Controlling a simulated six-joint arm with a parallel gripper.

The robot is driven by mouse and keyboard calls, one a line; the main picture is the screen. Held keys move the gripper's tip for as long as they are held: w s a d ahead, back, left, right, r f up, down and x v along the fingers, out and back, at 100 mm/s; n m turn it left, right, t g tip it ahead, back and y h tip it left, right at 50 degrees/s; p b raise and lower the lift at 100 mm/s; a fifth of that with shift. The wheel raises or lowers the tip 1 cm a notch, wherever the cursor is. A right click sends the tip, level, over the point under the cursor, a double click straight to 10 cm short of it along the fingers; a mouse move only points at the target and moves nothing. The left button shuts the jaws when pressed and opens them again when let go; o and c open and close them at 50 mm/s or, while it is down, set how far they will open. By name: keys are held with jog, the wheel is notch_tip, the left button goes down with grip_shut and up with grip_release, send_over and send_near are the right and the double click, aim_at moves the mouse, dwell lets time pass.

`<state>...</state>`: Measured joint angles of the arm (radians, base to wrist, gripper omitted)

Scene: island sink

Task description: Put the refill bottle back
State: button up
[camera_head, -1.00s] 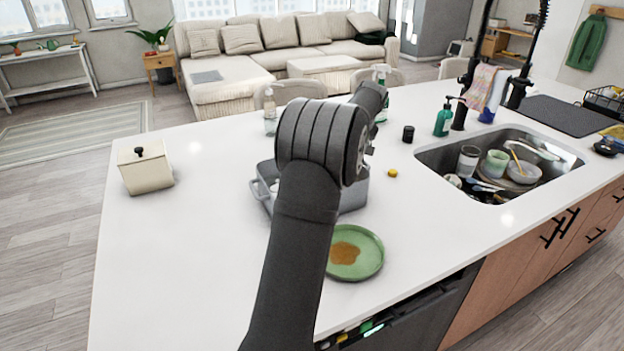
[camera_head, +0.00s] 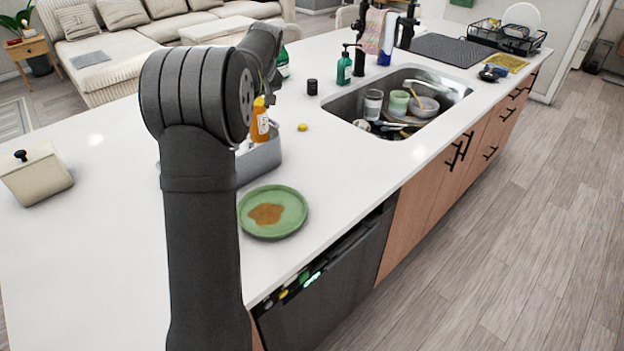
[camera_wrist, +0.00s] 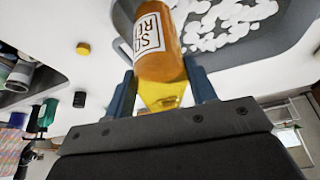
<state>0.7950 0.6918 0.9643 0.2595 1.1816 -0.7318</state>
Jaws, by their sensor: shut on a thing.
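An orange bottle (camera_head: 260,122) with a yellow top and a white label shows just right of my arm in the head view, at the grey tub. In the wrist view the orange bottle (camera_wrist: 160,45) fills the top middle, its printed label partly readable. My gripper (camera_wrist: 161,86) is shut on it near the yellow top, one blue finger on each side. The bottle's far end runs out of the wrist picture. In the head view my arm hides much of the gripper.
The grey tub (camera_head: 262,160) holds white foam-like lumps (camera_wrist: 225,20). A green plate (camera_head: 285,222) with a brown stain lies in front of it. A yellow item (camera_head: 302,127), black jar (camera_head: 312,87) and green pump bottle (camera_head: 344,70) stand near the sink (camera_head: 352,105). A cream box (camera_head: 38,180) is left.

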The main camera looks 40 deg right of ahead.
jog(key=s+r+m+h, duration=0.1)
jog(key=s+r+m, duration=0.1)
jog(key=s+r, duration=0.4)
jog(key=s+d+f+m+g+h, duration=0.1)
jog(key=s+d+m, duration=0.2)
jog(key=s, duration=0.9)
jog(key=s+d+f+m+h, duration=0.1)
jog(key=s+d+f+m, duration=0.15)
jog(key=s, duration=0.95)
jog(key=w+f, duration=1)
jog(key=w, duration=0.1)
jog(key=shift+w+a+f, duration=0.2)
jog(key=shift+w+a, duration=0.05)
jog(key=shift+w, duration=0.15)
jog(key=shift+f, duration=0.2)
jog(key=o, duration=1)
jog(key=shift+o, duration=0.2)
jog(key=shift+r, duration=0.1)
